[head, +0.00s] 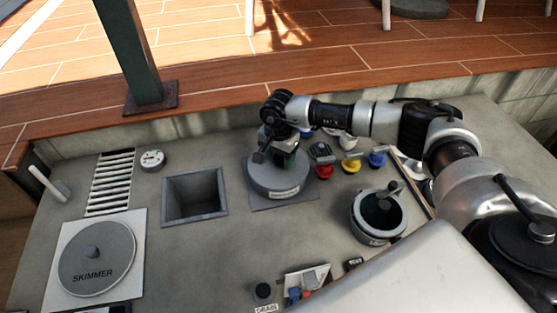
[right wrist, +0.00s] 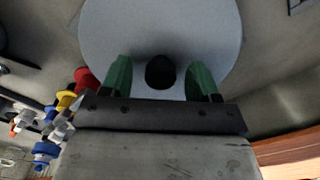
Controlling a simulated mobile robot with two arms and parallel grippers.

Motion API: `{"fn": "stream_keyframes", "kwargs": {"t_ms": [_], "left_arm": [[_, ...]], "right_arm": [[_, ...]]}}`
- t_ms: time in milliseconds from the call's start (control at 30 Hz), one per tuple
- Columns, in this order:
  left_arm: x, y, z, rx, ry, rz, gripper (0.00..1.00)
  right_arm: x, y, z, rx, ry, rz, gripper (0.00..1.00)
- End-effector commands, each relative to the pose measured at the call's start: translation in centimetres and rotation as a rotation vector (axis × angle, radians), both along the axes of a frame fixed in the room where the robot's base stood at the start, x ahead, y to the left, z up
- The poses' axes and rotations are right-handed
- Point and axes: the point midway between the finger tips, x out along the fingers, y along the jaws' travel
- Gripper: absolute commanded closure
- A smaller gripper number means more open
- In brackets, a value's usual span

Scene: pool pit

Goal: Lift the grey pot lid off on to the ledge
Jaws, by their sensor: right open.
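A round grey lid (head: 277,183) with a label on its side sits on a square grey slab in the middle of the head view. In the right wrist view the lid (right wrist: 160,25) fills the top middle, with a dark round knob (right wrist: 160,72) on it. My right gripper (head: 284,160) is over the lid. Its green fingers stand open on either side of the knob, with gaps to it. In the head view the gripper hides the knob and part of the lid's top. My left gripper is not in view.
A square opening (head: 195,194) lies left of the lid, and a skimmer cover (head: 97,270) farther left. Red (head: 323,170), yellow (head: 351,165) and blue (head: 377,158) valves stand right of it, near an open round pot (head: 358,224). A wooden deck (head: 240,75) runs behind.

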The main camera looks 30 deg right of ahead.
Motion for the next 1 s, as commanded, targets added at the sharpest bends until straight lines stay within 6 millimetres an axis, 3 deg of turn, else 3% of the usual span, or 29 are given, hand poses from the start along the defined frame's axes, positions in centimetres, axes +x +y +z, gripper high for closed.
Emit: {"fn": "stream_keyframes", "kwargs": {"t_ms": [300,667,1000], "left_arm": [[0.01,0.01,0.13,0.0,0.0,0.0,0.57],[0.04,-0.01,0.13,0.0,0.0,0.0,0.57],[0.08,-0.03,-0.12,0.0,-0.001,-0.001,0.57]], "right_arm": [[-0.03,0.04,-0.69,0.001,0.001,0.001,0.41],[-0.02,0.03,-0.64,0.001,0.001,0.001,0.96],[0.03,0.02,-0.27,0.001,-0.001,0.0,0.96]]}}
